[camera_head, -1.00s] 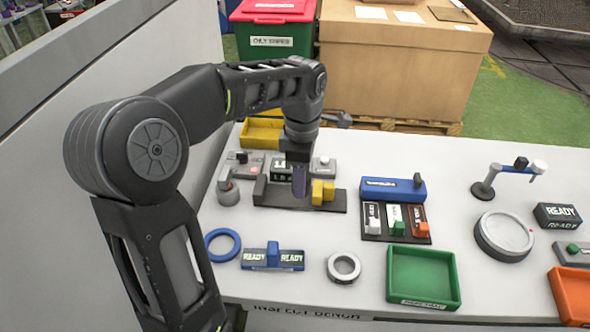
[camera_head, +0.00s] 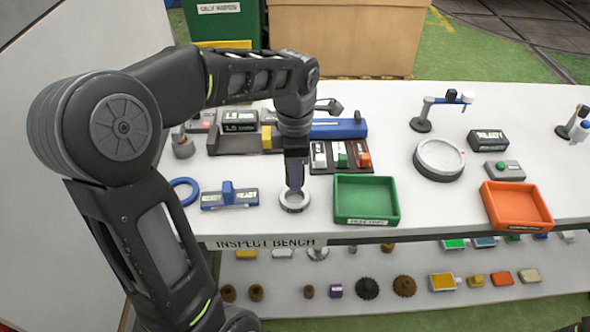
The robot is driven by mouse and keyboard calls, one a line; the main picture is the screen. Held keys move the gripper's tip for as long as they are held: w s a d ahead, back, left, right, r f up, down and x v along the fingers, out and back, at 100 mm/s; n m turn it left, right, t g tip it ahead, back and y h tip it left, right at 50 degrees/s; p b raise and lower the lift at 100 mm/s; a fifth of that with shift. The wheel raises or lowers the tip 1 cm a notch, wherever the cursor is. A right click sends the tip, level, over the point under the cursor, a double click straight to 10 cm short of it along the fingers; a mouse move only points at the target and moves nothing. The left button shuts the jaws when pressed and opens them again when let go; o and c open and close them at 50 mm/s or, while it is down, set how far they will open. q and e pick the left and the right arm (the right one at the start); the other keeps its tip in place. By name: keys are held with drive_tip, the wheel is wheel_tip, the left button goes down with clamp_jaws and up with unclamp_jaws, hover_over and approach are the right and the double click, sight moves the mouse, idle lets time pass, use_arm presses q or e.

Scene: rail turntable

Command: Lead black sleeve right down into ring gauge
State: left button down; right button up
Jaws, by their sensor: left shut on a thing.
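The ring gauge (camera_head: 295,209), a pale grey ring, lies flat on the bench between the blue-and-black READY stand and the green tray. My left gripper (camera_head: 294,187) points straight down over it, its tip at the ring's opening in the head view. The gripper is shut on the black sleeve, which is mostly hidden by the dark fingers. I cannot tell whether the sleeve is above the ring or inside its hole. My right gripper is not in view.
A green tray (camera_head: 367,221) stands just right of the ring, and a READY stand (camera_head: 230,206) and blue ring (camera_head: 171,183) are to its left. A rack with coloured blocks (camera_head: 340,170) is behind. The bench front edge is close below the ring.

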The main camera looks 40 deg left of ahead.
use_arm(q)
drive_tip(key=shift+a+f+b, duration=0.1)
drive_tip(key=shift+f+b, duration=1.35)
drive_tip(key=shift+f, duration=0.5)
drive_tip(key=shift+f+b, duration=0.85)
drive_tip(key=shift+f, duration=0.1)
idle(1.7)
drive_tip(key=c, duration=0.8)
unclamp_jaws()
drive_tip(key=shift+f, duration=0.1)
wheel_tip(320, 180, up, 8)
